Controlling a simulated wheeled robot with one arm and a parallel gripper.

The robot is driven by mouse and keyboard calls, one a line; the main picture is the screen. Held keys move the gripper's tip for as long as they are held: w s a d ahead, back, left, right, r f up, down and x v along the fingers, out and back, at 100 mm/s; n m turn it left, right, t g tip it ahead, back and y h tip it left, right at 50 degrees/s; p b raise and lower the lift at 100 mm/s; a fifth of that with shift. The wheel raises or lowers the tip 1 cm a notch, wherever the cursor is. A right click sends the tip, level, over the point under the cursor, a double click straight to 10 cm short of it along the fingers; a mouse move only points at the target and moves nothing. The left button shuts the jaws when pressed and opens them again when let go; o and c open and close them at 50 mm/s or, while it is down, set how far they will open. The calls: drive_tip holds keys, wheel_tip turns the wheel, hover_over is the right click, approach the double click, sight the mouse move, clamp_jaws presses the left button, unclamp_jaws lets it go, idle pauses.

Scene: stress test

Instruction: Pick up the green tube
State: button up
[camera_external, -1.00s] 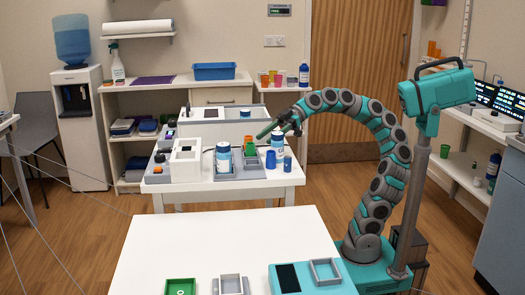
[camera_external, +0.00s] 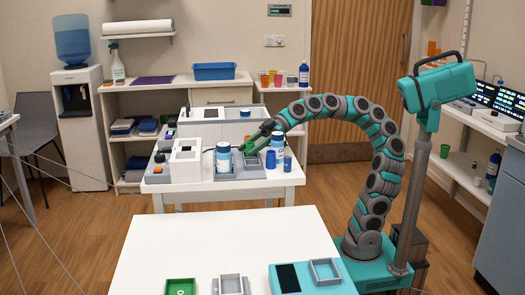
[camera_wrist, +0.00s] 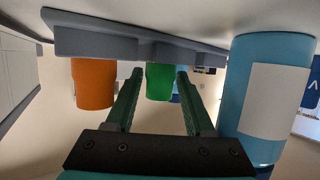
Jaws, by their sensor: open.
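The green tube (camera_wrist: 159,84) shows in the wrist view between the two dark green fingers of my gripper (camera_wrist: 161,76). The fingers are open, with a gap on each side of the tube. It stands in a grey rack (camera_wrist: 130,42), which appears at the top of this view. In the external view my gripper (camera_external: 257,145) is down at the rack on the back white table, and a bit of green (camera_external: 252,161) shows just below the fingers. My fingers hide much of the tube there.
An orange tube (camera_wrist: 94,84) stands in the same rack, left of my fingers in the wrist view. A blue bottle with a white label (camera_wrist: 268,100) is close on the right. In the external view another labelled bottle (camera_external: 223,157) and a white device (camera_external: 186,160) stand left of my gripper.

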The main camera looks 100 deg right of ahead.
clamp_jaws()
drive_tip(key=shift+r, duration=0.1)
idle(0.4)
